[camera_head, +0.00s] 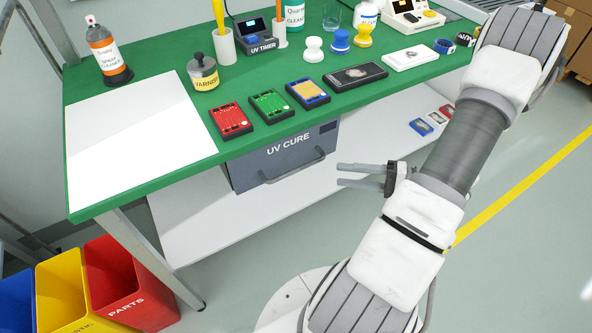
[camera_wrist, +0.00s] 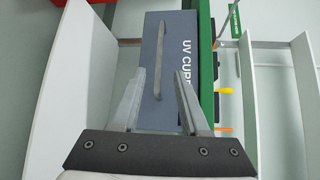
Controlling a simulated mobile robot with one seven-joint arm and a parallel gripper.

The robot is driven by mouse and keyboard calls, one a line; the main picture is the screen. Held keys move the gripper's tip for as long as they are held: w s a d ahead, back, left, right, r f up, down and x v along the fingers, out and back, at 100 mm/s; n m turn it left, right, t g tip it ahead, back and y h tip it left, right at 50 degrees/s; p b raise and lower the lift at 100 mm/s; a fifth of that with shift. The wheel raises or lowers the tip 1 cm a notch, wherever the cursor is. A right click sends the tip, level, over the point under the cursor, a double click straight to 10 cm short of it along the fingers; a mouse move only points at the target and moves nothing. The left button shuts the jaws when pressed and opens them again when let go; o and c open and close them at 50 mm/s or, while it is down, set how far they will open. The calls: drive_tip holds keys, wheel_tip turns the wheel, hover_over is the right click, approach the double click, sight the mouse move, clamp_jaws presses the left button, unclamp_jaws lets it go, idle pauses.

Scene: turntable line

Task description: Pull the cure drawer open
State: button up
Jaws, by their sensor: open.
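The cure drawer is a blue-grey box marked UV CURE (camera_head: 260,168) under the green table's front edge. It looks shut, its front lying near that edge. Its grey bar handle (camera_head: 292,166) runs across the front. In the wrist view the drawer front (camera_wrist: 178,98) fills the middle, turned sideways, with the handle (camera_wrist: 160,58) upright ahead of the fingers. My gripper (camera_head: 338,174) is open and empty, just right of the drawer in the head view. In the wrist view my gripper's fingertips (camera_wrist: 162,75) frame the handle's near end, apparently short of it.
A white lower shelf (camera_head: 190,220) lies below the drawer. Coloured bins (camera_head: 125,280) stand at lower left.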

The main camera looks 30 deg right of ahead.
sight(296, 169)
drive_tip(key=b+x, duration=0.1)
drive_tip(key=x, duration=1.1)
drive_tip(key=shift+w+a+b, duration=0.15)
drive_tip(key=shift+a+b, duration=0.1)
drive_tip(key=shift+b, duration=0.05)
clamp_jaws()
idle(0.8)
